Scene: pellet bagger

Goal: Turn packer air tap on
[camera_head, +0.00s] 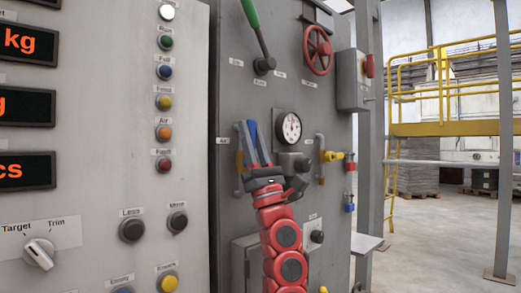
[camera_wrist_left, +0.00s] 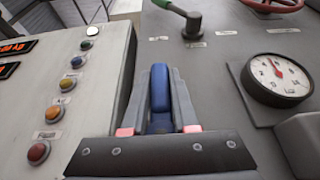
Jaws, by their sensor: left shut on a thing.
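The air tap's blue lever (camera_head: 252,131) is on the grey machine panel, below the green-handled lever and left of the pressure gauge. My left gripper (camera_head: 251,133) comes up from below and has its fingers on both sides of the blue lever. In the left wrist view the blue lever (camera_wrist_left: 160,90) lies lengthwise between the fingers of the left gripper (camera_wrist_left: 161,75), its top showing. The gripper is shut on it. The tap's body and pivot are hidden behind the gripper. My right gripper is not in view.
The pressure gauge (camera_head: 288,128) is close to the right of my gripper. A green-handled lever (camera_head: 257,40) and a red handwheel (camera_head: 318,50) are above. A yellow-ended pipe fitting (camera_head: 332,156) is to the right. The button panel (camera_head: 110,190) stands to the left.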

